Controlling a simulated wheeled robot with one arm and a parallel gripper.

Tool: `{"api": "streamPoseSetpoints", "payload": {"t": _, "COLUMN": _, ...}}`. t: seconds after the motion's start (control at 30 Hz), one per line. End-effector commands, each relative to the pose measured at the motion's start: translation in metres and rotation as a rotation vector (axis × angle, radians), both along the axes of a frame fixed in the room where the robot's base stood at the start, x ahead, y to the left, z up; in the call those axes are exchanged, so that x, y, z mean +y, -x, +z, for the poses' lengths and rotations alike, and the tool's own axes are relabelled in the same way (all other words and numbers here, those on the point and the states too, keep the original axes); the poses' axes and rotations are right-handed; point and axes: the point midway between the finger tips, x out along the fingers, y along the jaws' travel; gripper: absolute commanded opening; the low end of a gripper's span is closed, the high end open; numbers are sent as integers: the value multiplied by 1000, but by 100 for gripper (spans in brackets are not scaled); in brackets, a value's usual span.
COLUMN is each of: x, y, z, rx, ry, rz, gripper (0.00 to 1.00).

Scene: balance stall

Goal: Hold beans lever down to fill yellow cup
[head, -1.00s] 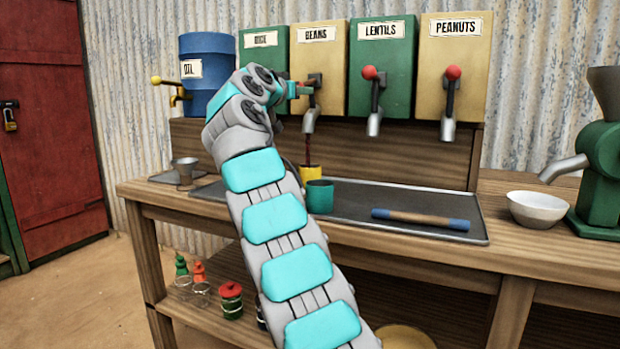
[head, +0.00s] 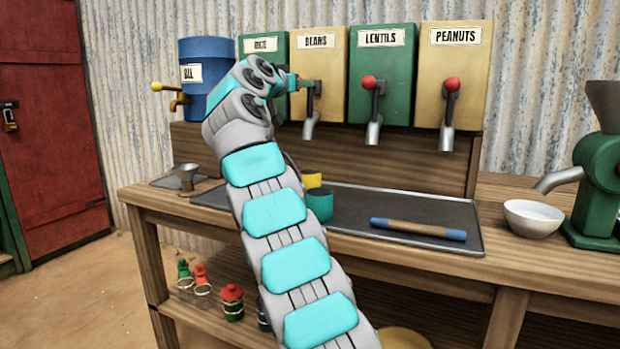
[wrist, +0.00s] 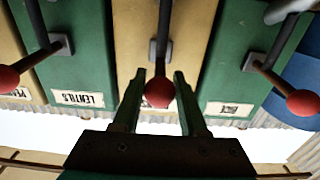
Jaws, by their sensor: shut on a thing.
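The beans dispenser (head: 334,88) is tan, with a metal spout (head: 311,126) pointing down. My gripper (head: 295,82) is at its lever. In the wrist view, my gripper's green fingers (wrist: 158,80) are shut on the red knob of the beans lever (wrist: 158,95). The yellow cup (head: 311,179) stands on the counter tray below the spout, partly hidden behind a teal cup (head: 319,205) and my arm. No stream shows between spout and cup. The cup's contents cannot be seen.
Rice (head: 268,46), lentils (head: 381,60) and peanuts (head: 455,65) dispensers stand alongside. A rolling pin (head: 418,229) lies on the dark tray (head: 400,205). A white bowl (head: 533,218) and green grinder (head: 598,180) are at right, a blue oil barrel (head: 208,75) at left.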

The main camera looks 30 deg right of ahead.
Motion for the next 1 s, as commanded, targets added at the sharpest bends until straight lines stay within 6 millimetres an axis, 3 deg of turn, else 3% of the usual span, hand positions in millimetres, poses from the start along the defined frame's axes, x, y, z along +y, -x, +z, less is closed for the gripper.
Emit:
{"api": "streamPoseSetpoints", "payload": {"t": 0.07, "x": 1, "y": 1, "z": 2, "rx": -4, "ry": 3, "rz": 1, "gripper": 20}}
{"api": "streamPoseSetpoints", "payload": {"t": 0.1, "x": 1, "y": 1, "z": 2, "rx": -4, "ry": 3, "rz": 1, "gripper": 46}}
{"api": "streamPoseSetpoints", "payload": {"t": 0.3, "x": 1, "y": 1, "z": 1, "rx": -3, "ry": 3, "rz": 1, "gripper": 69}}
{"api": "streamPoseSetpoints", "payload": {"t": 0.67, "x": 4, "y": 3, "z": 0, "rx": -4, "ry": 2, "rz": 2, "gripper": 70}}
{"api": "streamPoseSetpoints", "payload": {"t": 1.0, "x": 26, "y": 20, "z": -2, "rx": -3, "ry": 3, "rz": 3, "gripper": 70}}
